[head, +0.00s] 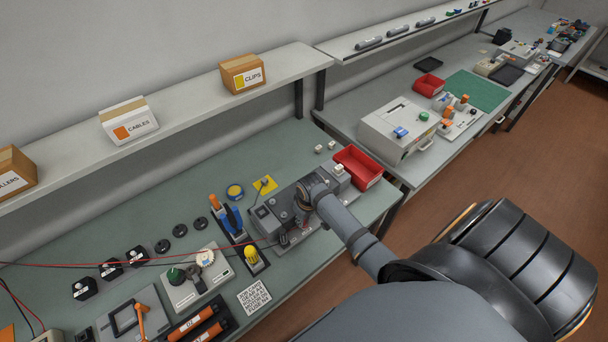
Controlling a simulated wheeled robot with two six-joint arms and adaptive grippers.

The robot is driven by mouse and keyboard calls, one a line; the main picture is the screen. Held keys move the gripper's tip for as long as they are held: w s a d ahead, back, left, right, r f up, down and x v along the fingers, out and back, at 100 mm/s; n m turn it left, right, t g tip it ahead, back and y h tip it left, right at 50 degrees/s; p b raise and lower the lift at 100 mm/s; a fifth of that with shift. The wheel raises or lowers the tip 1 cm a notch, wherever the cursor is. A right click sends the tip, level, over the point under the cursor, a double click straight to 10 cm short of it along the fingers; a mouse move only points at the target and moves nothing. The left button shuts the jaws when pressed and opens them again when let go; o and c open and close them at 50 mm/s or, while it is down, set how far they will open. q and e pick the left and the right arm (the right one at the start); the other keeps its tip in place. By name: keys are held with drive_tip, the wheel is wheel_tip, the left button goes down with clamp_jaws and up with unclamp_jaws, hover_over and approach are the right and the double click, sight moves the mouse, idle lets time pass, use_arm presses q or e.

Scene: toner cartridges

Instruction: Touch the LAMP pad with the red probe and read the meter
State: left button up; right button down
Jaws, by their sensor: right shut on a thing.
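My right gripper (289,236) is over the grey device (268,213) at the bench's right part, seen small and partly covered by my own arm. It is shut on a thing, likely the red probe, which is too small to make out. A red lead (120,264) runs across the bench from the left to the gripper. I cannot tell whether the probe tip touches a pad, and no LAMP label is readable. A pale box with leads (47,337), possibly the meter, is cut off at the lower left; no reading shows. My left gripper is not in view.
A red bin (358,168) stands right of the device. A blue-and-orange tool (228,216) and a yellow-topped tool (252,257) stand left of it. Several black labelled blocks (110,268) and orange-ended cartridges (194,322) lie further left. A shelf (185,115) overhangs the back.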

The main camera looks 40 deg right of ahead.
drive_tip(key=shift+r, duration=3.45)
